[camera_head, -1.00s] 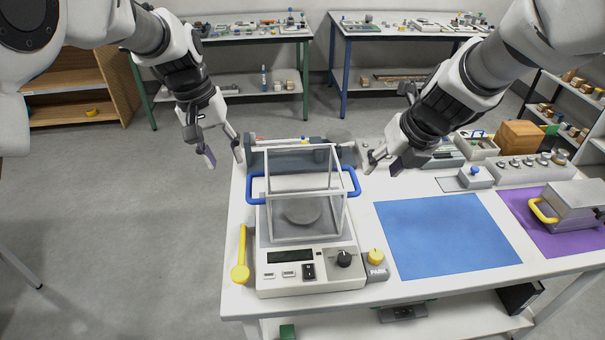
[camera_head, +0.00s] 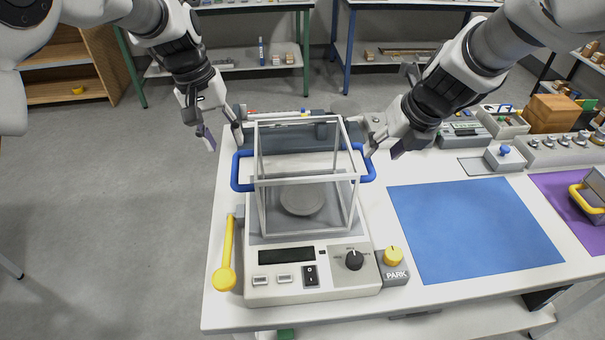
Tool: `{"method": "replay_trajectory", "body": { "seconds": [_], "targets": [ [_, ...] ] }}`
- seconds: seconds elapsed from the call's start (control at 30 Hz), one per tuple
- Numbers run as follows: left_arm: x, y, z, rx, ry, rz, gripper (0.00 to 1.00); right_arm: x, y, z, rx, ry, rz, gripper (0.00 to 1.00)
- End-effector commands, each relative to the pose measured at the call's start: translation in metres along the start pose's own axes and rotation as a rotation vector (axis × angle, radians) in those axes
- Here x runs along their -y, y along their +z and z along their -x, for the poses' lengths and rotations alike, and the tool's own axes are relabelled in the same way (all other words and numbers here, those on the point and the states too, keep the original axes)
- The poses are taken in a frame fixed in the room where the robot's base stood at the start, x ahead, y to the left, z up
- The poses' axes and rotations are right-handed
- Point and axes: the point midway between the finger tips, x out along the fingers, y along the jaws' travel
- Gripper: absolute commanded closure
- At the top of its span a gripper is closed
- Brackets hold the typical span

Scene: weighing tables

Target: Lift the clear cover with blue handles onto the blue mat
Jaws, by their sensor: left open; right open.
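The clear cover (camera_head: 258,180) is a box with pale edges, standing over the round pan (camera_head: 301,198) of the weighing scale (camera_head: 312,290). Its left blue handle (camera_head: 236,171) and right blue handle (camera_head: 370,163) stick out at its sides. The blue mat (camera_head: 474,230) lies flat and bare on the table, right of the scale. My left gripper (camera_head: 224,137) is open and empty, just above and behind the left handle. My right gripper (camera_head: 381,151) is open and empty, close by the right handle. I cannot tell whether it touches the handle.
A yellow lever (camera_head: 227,255) is left of the scale. A yellow knob on a grey PARK block (camera_head: 394,270) stands between scale and mat. A purple mat (camera_head: 570,207) with a yellow-handled box (camera_head: 595,195) is at right. Instruments line the table's back.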

Motion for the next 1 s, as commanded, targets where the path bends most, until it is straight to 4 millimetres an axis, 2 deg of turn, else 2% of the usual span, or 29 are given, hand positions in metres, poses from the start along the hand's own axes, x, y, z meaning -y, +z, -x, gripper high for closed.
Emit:
{"method": "replay_trajectory", "body": {
  "seconds": [0.17, 0.27, 0.6, 0.7, 1.0],
  "targets": [
    [0.000, 0.000, 0.000, 0.000, 0.000, 0.000, 0.55, 0.000, 0.000, 0.000, 0.000, 0.000, 0.000, 0.54],
    [0.000, 0.000, -0.007, 0.002, 0.000, 0.000, 0.55, 0.000, 0.000, -0.007, -0.001, 0.000, 0.001, 0.54],
    [0.000, 0.001, -0.061, 0.003, -0.001, 0.000, 0.55, 0.000, 0.000, -0.061, -0.002, 0.000, 0.000, 0.54],
    [0.000, 0.000, -0.072, 0.001, 0.000, 0.000, 0.55, 0.000, 0.000, -0.072, -0.001, 0.000, 0.000, 0.54],
    [0.000, 0.000, -0.077, 0.000, 0.000, 0.000, 0.55, 0.000, 0.000, -0.077, 0.000, 0.000, 0.000, 0.54]
  ]
}}
